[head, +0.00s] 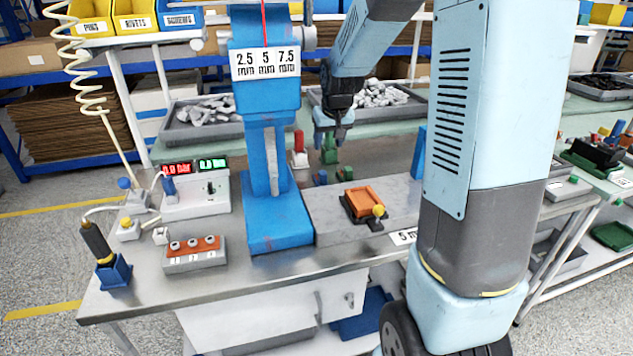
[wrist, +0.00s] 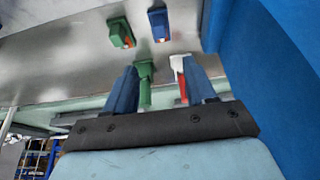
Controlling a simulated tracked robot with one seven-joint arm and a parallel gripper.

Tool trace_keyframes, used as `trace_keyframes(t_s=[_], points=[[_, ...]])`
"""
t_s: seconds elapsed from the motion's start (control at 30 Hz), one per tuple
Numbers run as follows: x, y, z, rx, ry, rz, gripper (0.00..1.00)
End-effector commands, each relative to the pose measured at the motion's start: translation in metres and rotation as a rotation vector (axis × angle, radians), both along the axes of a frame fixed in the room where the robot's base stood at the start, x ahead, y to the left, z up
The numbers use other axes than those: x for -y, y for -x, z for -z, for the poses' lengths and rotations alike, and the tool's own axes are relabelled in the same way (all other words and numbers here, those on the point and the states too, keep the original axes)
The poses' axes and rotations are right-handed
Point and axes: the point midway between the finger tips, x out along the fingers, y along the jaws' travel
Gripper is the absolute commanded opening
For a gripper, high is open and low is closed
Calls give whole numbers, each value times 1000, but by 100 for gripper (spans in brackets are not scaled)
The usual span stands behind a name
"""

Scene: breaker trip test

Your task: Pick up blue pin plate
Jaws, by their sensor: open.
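A small blue piece (head: 320,177), which looks like the blue pin plate, sits on the metal bench between the blue column and the grey block. It also shows in the wrist view (wrist: 158,22) at the top, beyond the fingertips. A small green piece (head: 346,173) stands beside it, and it shows in the wrist view (wrist: 121,32) too. My gripper (head: 329,136) is open and empty, pointing down above the back of the bench. Its fingers (wrist: 159,70) are apart. A green upright piece (wrist: 145,85) and a red-and-white one (wrist: 181,72) appear around the gap between them.
The blue column (head: 266,150) stands close to the left of my gripper. A grey block (head: 370,200) carries an orange tray (head: 363,202) in front. Grey bins of metal parts (head: 203,112) stand behind. A red piece (head: 299,152) stands near the column.

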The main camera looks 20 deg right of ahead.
Motion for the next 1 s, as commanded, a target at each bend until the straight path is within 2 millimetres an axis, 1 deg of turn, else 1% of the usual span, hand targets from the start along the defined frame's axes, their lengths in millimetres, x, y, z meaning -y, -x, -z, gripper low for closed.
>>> trace_keyframes(t_s=[0.03, 0.1, 0.27, 0.6, 0.7, 1.0], points=[[0, -6, 6, -3, -2, 0, 55], [0, -10, 11, -3, -4, 1, 55], [1, -17, 24, -5, -5, 1, 55], [0, -37, 73, -5, -5, -1, 55], [0, -41, 83, -5, -5, -1, 55], [-1, -47, 99, -5, -5, -1, 55]])
